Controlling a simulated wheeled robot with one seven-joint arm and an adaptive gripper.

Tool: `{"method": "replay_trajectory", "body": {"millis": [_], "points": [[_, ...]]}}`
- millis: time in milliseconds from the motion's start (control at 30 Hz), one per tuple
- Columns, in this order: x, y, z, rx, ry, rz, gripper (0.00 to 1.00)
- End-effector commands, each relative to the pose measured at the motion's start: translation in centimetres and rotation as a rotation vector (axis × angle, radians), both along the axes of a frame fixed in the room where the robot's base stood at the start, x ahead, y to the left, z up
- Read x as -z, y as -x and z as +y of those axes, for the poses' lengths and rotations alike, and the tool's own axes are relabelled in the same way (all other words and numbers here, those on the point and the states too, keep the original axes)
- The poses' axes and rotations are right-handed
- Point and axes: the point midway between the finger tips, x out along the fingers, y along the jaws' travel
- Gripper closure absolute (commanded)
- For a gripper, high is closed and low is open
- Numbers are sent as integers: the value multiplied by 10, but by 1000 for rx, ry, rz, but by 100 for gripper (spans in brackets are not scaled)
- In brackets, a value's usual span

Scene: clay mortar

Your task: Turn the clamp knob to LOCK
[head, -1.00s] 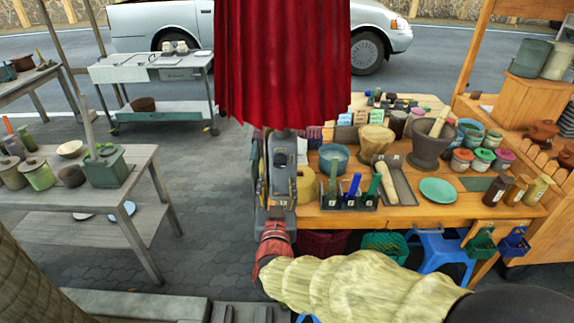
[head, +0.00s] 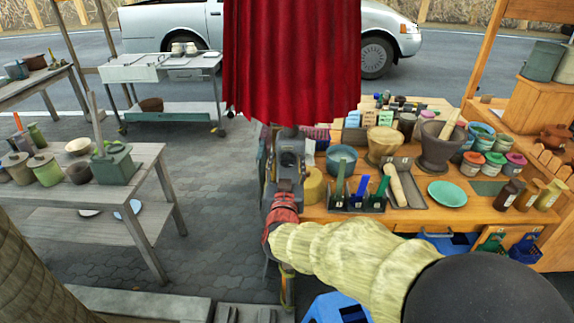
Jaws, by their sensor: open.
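A grey upright device (head: 291,147) stands at the left end of the wooden table, just under the red cloth. A dark round part shows on its front; I cannot tell whether this is the clamp knob, and no LOCK mark is legible. My arm comes in from the lower right in a pale yellow sleeve, with a red wrist in front of the device's lower part. My gripper (head: 288,184) is open at the end of the wrist, overlapping the device in the picture. Its fingertips are hard to make out, and I cannot tell whether they touch anything.
A red cloth (head: 291,60) hangs over the middle.

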Motion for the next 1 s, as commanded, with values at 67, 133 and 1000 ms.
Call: {"method": "replay_trajectory", "body": {"millis": [67,133,1000], "points": [[0,0,0,0,0,0,53],[0,0,0,0,0,0,57],[0,0,0,-1,13,1,95]]}}
